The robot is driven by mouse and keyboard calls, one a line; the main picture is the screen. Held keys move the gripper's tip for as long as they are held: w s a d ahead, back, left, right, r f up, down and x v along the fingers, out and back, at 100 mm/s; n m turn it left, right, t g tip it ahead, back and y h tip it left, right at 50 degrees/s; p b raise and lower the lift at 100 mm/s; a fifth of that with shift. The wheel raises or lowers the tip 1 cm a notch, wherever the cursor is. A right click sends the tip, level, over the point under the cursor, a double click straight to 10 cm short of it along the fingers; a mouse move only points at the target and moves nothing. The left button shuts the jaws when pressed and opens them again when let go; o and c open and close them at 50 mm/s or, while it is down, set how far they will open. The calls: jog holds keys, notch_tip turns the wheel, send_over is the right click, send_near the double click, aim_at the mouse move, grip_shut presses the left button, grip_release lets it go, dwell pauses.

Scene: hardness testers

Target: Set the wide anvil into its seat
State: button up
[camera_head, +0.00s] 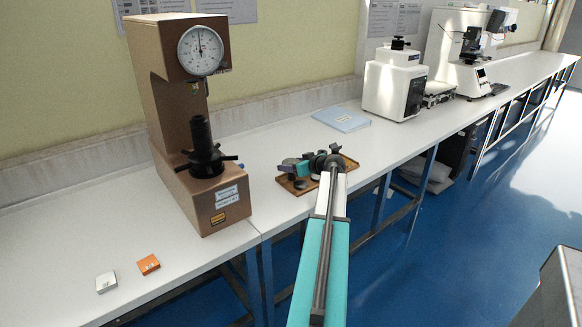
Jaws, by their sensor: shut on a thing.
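The brown hardness tester (178,110) with a round dial stands at the left of the bench. Its seat (199,119) is the top of the black screw column, above a spoked handwheel (208,160), and looks bare. My arm reaches in from the bottom, and my gripper (291,166) is small and dark over a brown wooden tray (347,166), right of the tester. My gripper is shut on a part, most likely the wide anvil; its outline is too small and dark to make out. My gripper is clear of the seat, to its right.
An orange block (148,264) and a pale block (106,282) lie at the bench's front left. A light blue booklet (341,119) lies behind the tray. A white tester (396,82) and other instruments stand farther right. The bench (262,150) is bare between tester and tray.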

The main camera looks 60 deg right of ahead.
jog(key=shift+r, duration=0.75)
jog(key=shift+s+a+r+b, duration=0.1)
jog(key=shift+s+a+b, duration=0.45)
jog(key=shift+s, duration=0.7)
jog(key=shift+s+a+f+b, duration=0.1)
jog(key=shift+s+a+b, duration=0.2)
jog(key=shift+s+b, duration=0.7)
jog(key=shift+s+a+r+b, duration=0.1)
jog(key=shift+s+a+b, duration=0.3)
jog(key=shift+s, duration=1.15)
